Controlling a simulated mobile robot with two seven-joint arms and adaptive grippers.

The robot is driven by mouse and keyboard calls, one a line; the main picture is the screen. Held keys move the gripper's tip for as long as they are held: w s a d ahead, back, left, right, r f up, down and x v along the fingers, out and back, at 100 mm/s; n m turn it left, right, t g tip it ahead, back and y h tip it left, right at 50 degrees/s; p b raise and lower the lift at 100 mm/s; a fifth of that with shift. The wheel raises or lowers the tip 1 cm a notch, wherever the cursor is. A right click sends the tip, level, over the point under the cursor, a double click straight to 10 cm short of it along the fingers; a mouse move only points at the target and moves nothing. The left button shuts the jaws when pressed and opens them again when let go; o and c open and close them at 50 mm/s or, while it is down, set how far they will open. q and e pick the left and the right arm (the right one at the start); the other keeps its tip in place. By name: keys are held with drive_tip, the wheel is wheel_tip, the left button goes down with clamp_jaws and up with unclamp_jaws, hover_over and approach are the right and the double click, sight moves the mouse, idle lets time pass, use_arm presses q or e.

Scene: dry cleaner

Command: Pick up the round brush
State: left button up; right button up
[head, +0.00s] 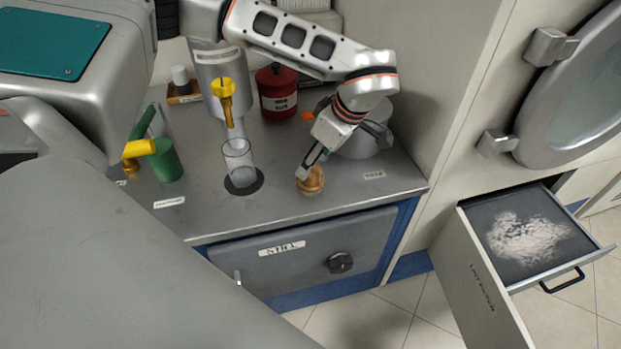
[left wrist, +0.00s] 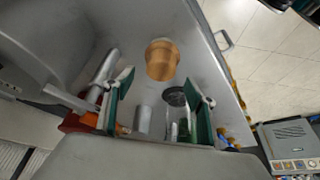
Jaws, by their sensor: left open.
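The round brush (head: 311,181), a small wooden-brown rounded piece, stands on the grey metal counter (head: 385,182) near its front edge. My left gripper (head: 307,168) reaches down from above, with its fingertips right at the brush's top in the head view. In the left wrist view the brush (left wrist: 162,60) shows ahead of the two spread fingers, about midway between them (left wrist: 160,86). The left gripper is open and holds nothing. Whether a finger touches the brush, I cannot tell. My right gripper is not in view.
A clear glass cylinder (head: 238,160) stands on a dark disc left of the brush. A green cup (head: 165,160), a red canister (head: 277,92) and a grey rounded vessel (head: 367,140) share the counter. An open drawer (head: 478,285) with pale powder juts out at right.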

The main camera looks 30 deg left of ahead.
sight(310, 178)
use_arm(q)
drive_tip(key=x, duration=0.4)
drive_tip(key=shift+d+f+b, duration=0.1)
drive_tip(key=shift+f+b, duration=0.1)
drive_tip(key=shift+b, duration=0.1)
drive_tip(key=shift+f, duration=0.3)
drive_tip(key=shift+c, duration=0.8)
drive_tip(key=c, duration=1.1)
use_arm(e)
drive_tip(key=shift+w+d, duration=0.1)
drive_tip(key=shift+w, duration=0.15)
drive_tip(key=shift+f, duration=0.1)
